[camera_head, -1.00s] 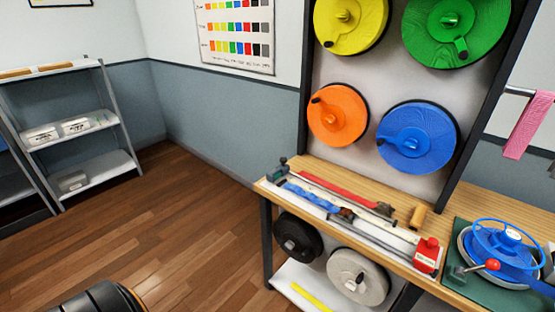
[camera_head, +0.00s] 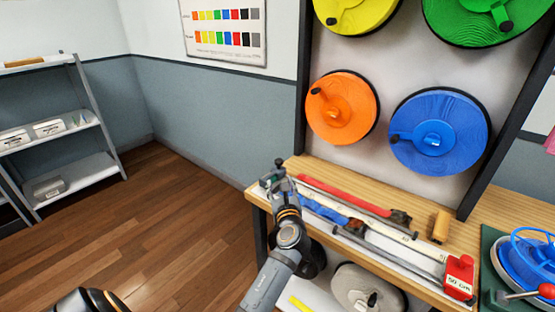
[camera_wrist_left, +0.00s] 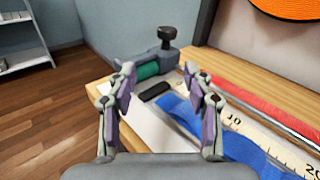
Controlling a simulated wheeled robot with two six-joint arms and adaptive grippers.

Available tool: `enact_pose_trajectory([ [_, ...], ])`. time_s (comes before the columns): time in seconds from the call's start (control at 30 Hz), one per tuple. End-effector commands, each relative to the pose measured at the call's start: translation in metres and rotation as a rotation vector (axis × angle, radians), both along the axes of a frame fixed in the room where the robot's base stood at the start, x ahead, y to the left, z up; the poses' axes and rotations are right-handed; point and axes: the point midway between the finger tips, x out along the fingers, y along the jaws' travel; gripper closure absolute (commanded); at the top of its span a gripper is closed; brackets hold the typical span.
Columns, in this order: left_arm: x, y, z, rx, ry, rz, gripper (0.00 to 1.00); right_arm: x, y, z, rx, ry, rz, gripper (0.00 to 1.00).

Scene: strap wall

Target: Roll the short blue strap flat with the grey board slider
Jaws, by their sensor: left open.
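The short blue strap (camera_head: 325,209) lies along the white measuring board (camera_head: 405,263). Its near part looks wavy in the left wrist view (camera_wrist_left: 200,118). The grey slider (camera_head: 272,179), with a dark knob and a green roller, sits at the board's left end. It also shows in the left wrist view (camera_wrist_left: 166,58). My left gripper (camera_head: 283,192) is over that end, its fingers hard to make out in the head view. In the wrist view the gripper (camera_wrist_left: 159,72) is open and empty, its fingertips apart just before the slider. My right gripper is not in view.
A red strap (camera_head: 345,195) lies behind the blue one. A red 50 cm block (camera_head: 459,277) stands at the board's right end. Large coloured spools hang above the bench.

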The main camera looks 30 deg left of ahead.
Motion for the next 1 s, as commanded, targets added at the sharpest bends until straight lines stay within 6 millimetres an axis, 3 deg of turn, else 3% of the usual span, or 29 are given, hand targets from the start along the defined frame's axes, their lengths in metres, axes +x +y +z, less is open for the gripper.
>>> enact_pose_trajectory([
  [0.1, 0.008, -0.004, 0.009, 0.095, 0.036, -0.013, 0.48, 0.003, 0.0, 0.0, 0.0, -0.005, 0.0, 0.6],
  [0.27, 0.012, -0.001, 0.01, 0.109, 0.04, -0.014, 0.48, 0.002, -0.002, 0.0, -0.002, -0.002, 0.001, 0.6],
  [0.7, 0.075, 0.053, 0.009, 0.106, 0.041, -0.014, 0.48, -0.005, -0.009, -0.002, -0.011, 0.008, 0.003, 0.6],
  [1.0, 0.089, 0.065, 0.009, 0.102, 0.039, -0.015, 0.48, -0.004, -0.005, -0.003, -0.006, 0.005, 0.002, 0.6],
])
